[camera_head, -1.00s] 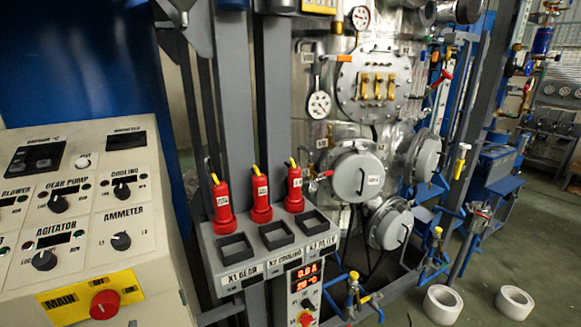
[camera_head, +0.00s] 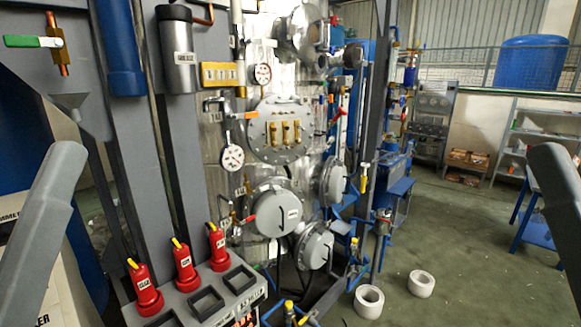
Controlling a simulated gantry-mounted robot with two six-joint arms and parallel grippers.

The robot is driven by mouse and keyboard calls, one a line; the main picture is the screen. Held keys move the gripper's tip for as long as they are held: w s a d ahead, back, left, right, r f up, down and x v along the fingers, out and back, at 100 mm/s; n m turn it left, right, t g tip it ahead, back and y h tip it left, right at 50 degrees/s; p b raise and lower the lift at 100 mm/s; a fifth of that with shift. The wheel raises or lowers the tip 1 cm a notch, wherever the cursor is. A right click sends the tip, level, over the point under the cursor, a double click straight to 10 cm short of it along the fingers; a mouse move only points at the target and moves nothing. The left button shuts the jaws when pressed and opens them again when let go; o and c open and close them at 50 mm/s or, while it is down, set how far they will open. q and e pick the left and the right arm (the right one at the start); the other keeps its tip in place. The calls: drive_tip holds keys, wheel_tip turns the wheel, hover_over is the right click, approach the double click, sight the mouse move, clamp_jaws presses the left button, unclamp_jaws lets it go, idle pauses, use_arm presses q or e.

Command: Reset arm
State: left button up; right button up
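Smooth grey links of my arms rise into the camera_head view at the left and right edges. Neither of my grippers is in the view, so their fingers and anything in them cannot be seen. Three red plugs with yellow tips stand in a row at the lower left: the left plug (camera_head: 144,289), the middle plug (camera_head: 185,268) and the right plug (camera_head: 218,247). They are upright at the back of a grey socket panel (camera_head: 185,296), behind its square dark sockets.
The silver vessel carries round grey covers (camera_head: 278,212), a gauge (camera_head: 232,157) and a red-handled valve (camera_head: 243,220). A blue table (camera_head: 538,225) stands at right. Open floor lies between.

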wheel_tip(320, 180, up, 22)
drive_tip(key=p, duration=1.8)
wheel_tip(320, 180, down, 61)
drive_tip(key=b, duration=6)
drive_tip(key=shift+b, duration=0.4)
